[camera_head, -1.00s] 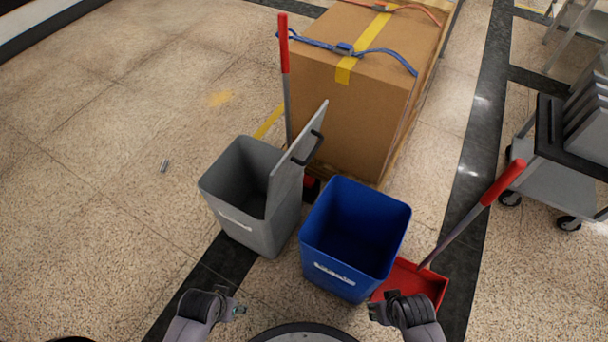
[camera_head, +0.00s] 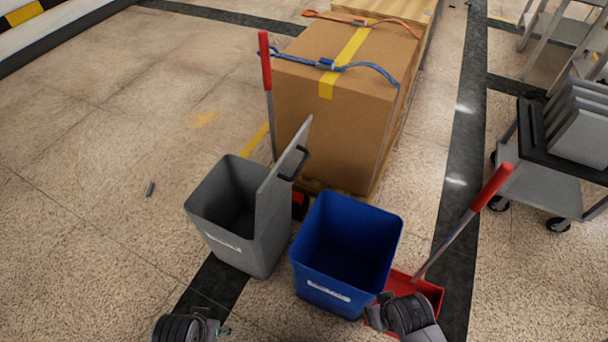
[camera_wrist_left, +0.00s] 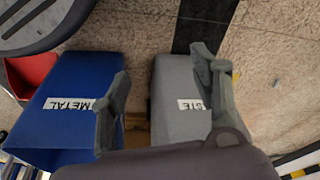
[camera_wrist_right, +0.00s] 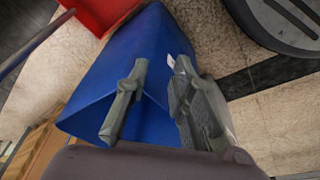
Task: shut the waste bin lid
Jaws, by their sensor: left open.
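The grey waste bin (camera_head: 232,240) stands on the floor left of the blue bin. Its grey lid (camera_head: 279,184) is hinged up, near upright and leaning, with a dark handle (camera_head: 294,164) on its right face; the bin mouth is open. My left gripper (camera_head: 220,330) is low in the head view, in front of the grey bin and apart from it. In the left wrist view it is open and empty (camera_wrist_left: 161,62), with the grey bin (camera_wrist_left: 182,125) beyond. My right gripper (camera_head: 372,308) is at the blue bin's front right corner; its wrist view shows it open and empty (camera_wrist_right: 161,65).
A blue bin (camera_head: 345,255), labelled METAL, stands close right of the grey bin. A red dustpan (camera_head: 425,290) with a long handle lies right of it. A strapped carton (camera_head: 325,125) stands behind both bins. A cart (camera_head: 545,185) is far right. The left floor is mostly clear.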

